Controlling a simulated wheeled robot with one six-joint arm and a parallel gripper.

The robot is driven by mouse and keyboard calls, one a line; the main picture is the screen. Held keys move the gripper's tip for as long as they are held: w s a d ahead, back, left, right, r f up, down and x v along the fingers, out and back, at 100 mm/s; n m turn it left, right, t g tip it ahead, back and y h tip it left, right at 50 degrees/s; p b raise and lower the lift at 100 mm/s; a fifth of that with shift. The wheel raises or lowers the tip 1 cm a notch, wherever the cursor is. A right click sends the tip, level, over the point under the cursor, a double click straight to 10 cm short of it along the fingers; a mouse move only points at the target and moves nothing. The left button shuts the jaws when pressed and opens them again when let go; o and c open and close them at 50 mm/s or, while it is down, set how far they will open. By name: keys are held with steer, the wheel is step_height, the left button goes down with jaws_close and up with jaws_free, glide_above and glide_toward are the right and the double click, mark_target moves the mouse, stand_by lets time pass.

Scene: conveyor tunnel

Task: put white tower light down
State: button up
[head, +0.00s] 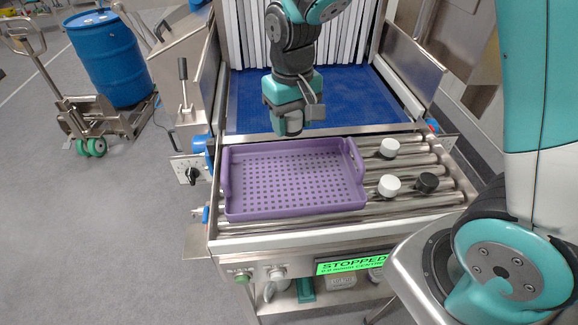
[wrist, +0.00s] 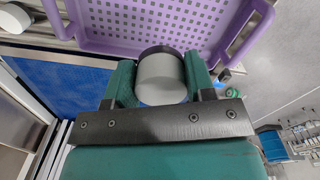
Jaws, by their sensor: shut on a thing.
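My gripper (head: 297,117) is shut on the white tower light (wrist: 163,78), a short, pale grey-white cylinder with a dark band at one end. In the wrist view it sits between the two green fingers. In the head view the tower light (head: 289,124) shows as a grey shape under my gripper, partly hidden by it. It is held near the back rim of the purple tray (head: 290,146), between the tray and the blue belt. Its exact height above the rollers is hard to tell.
The purple tray looks empty. On the rollers right of it stand two white round pieces (head: 389,147) (head: 390,185) and a black one (head: 427,182). Metal side walls flank the blue belt (head: 250,100), with strip curtains behind. A green "STOPPED" display (head: 350,264) is in front.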

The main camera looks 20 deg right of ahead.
mark_target(292, 133)
step_height(292, 133, down, 14)
steer(key=p, duration=0.3)
steer(key=shift+f, duration=0.25)
steer(key=shift+f, duration=0.1)
steer(key=o, duration=1.1)
step_height(292, 133, up, 12)
steer(key=b, duration=0.4)
steer(key=shift+f, duration=0.2)
steer(key=s+a+r+n+y, duration=0.1)
steer(key=s+a+r+n, duration=0.1)
steer(key=s+r, duration=0.2)
steer(key=s+a+r+n+y, duration=0.1)
steer(key=s+r, duration=0.3)
steer(key=s, duration=0.5)
steer(key=s+a+r+n+y, duration=0.2)
steer(key=s+a+r+n, duration=0.1)
steer(key=s+r, duration=0.2)
steer(key=shift+s+a, duration=0.15)
steer(key=shift+s, duration=0.55)
